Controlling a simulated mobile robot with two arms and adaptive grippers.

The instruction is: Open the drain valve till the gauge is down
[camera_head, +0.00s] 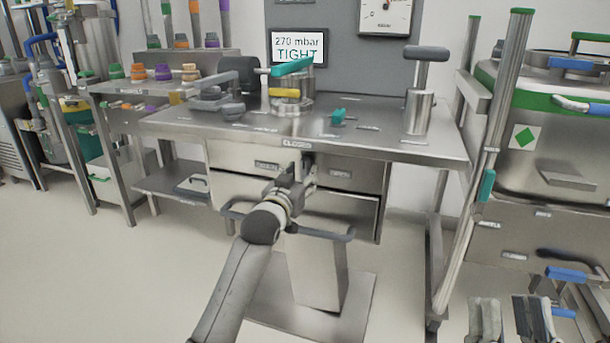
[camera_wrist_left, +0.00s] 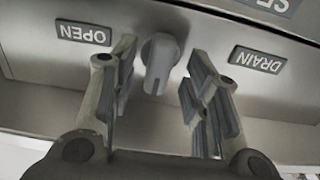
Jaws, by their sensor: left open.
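The drain valve is a small grey knob (camera_wrist_left: 160,62) on the steel front edge in the left wrist view. It sits between upside-down OPEN and DRAIN labels. My left gripper (camera_wrist_left: 156,88) is open with its fingers on either side of the knob, apart from it. In the head view my left gripper (camera_head: 305,172) is under the bench front edge, by a CLOSED label, and the knob is not clear there. The round gauge (camera_head: 386,14) is cut by the top edge; a display (camera_head: 298,47) reads 270 mbar TIGHT. My right gripper (camera_head: 508,312) is open and empty at lower right.
The steel bench (camera_head: 390,147) carries a teal-handled clamp (camera_head: 291,82), a T-handled post (camera_head: 419,105) and a small teal part (camera_head: 338,116). Drawers (camera_head: 350,175) lie below. A green-trimmed vessel (camera_head: 560,140) stands right; a shelf with coloured knobs (camera_head: 138,72) stands left.

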